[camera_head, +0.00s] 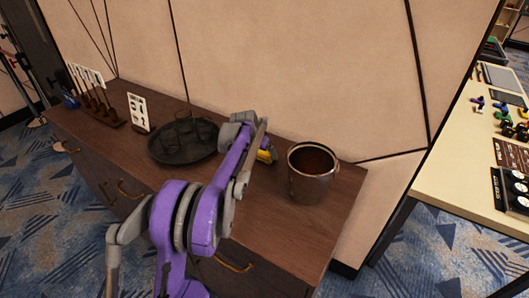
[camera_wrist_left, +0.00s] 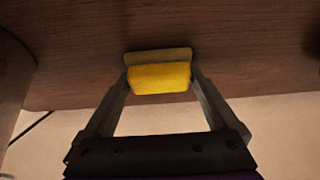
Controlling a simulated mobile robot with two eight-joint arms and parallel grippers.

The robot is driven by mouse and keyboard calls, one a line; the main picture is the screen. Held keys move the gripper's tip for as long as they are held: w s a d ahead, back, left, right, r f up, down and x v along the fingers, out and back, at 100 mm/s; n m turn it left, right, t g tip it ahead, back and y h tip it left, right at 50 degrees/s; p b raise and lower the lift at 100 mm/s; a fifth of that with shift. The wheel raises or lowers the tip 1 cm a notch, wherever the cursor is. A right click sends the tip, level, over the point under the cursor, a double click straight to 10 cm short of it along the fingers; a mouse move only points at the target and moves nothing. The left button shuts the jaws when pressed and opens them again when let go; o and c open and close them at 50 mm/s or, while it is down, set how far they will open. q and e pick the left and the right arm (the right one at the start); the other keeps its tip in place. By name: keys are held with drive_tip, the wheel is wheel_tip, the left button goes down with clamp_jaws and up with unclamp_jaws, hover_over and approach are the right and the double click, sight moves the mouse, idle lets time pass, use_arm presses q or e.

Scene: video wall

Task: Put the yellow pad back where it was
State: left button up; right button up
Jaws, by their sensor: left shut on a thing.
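The yellow pad (camera_wrist_left: 160,78) shows in the left wrist view between the two fingers of my left gripper (camera_wrist_left: 160,82). The gripper is shut on it. The pad is close to the brown wooden top; I cannot tell whether it touches. In the head view a small part of the yellow pad (camera_head: 266,155) shows beside my left gripper (camera_head: 262,146), between the black tray and the metal bucket. The arm hides much of the area around it. My right gripper is in neither view.
On the wooden cabinet (camera_head: 335,190) stand a metal bucket (camera_head: 310,187) right of the pad, a round black tray (camera_head: 168,158) with dark glasses left of it, a white card (camera_head: 138,113) and a dark rack (camera_head: 100,110). A wall rises behind. A pale table (camera_head: 460,150) is at the right.

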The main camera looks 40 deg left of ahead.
use_arm(q)
drive_tip(key=shift+f, duration=0.1)
drive_tip(key=o, duration=1)
drive_tip(key=shift+c, duration=0.2)
drive_tip(key=shift+s+r, duration=0.1)
drive_tip(key=shift+r, duration=0.25)
drive_tip(key=v, duration=1.1)
drive_tip(key=shift+s+r+p, duration=0.15)
drive_tip(key=shift+r+p, duration=0.15)
drive_tip(key=shift+p, duration=0.05)
drive_tip(key=shift+d+f, duration=0.1)
